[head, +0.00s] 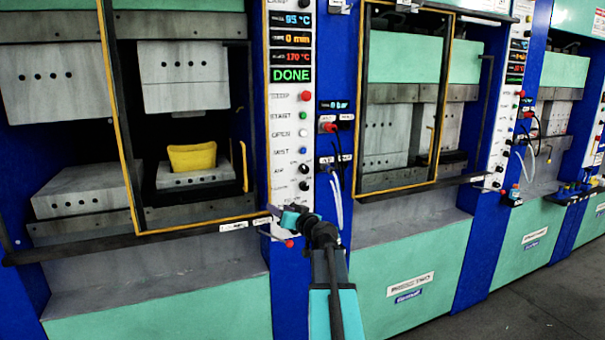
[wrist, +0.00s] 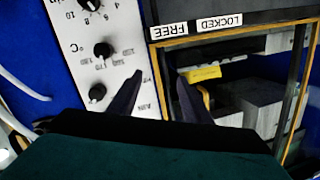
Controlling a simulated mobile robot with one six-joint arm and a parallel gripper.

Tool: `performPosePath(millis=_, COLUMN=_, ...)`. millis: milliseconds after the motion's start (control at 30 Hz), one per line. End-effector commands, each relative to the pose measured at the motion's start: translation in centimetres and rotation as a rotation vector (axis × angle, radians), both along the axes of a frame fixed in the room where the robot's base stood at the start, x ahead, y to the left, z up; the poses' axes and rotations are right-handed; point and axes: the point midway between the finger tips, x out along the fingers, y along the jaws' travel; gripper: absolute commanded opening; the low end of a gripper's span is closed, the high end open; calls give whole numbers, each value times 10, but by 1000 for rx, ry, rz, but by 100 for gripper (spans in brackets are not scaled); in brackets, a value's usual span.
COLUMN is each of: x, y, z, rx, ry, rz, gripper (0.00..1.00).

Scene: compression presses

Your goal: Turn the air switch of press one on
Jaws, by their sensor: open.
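Press one's control panel (head: 291,100) is the white strip right of the open left press. On it, the black knob beside the AIR lettering (head: 304,168) sits below the blue button; its exact setting is too small to read. My gripper (head: 272,210) is just below the panel's lower end, left of the arm, with its fingers pointing left. In the wrist view my gripper (wrist: 158,85) is open and empty, its two dark fingers apart. The left finger overlaps the panel (wrist: 125,50), beside black knobs. I cannot tell which of these is the air switch.
A yellow piece (head: 192,157) rests on the lower block inside the left press, behind a yellow-edged door frame (head: 120,110). FREE and LOCKED labels (wrist: 220,21) are near the fingers. A small red knob (head: 289,243) is below my gripper. Hoses (head: 336,190) hang right of the panel.

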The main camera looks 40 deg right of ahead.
Motion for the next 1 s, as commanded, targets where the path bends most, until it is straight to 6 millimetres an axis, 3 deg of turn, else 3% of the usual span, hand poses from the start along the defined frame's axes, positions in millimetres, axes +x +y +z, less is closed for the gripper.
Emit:
performPosePath(millis=100, x=-34, y=-43, z=44, rx=-40, ry=-40, rz=-66, gripper=44)
performPosePath(millis=300, x=-86, y=-92, z=90, rx=-87, ry=-78, rz=-154, gripper=44)
performPosePath(millis=500, x=-107, y=-114, z=95, rx=-93, ry=-80, rz=-191, gripper=44)
performPosePath(millis=1000, x=-105, y=-117, z=94, rx=-92, ry=-78, rz=-192, gripper=44)
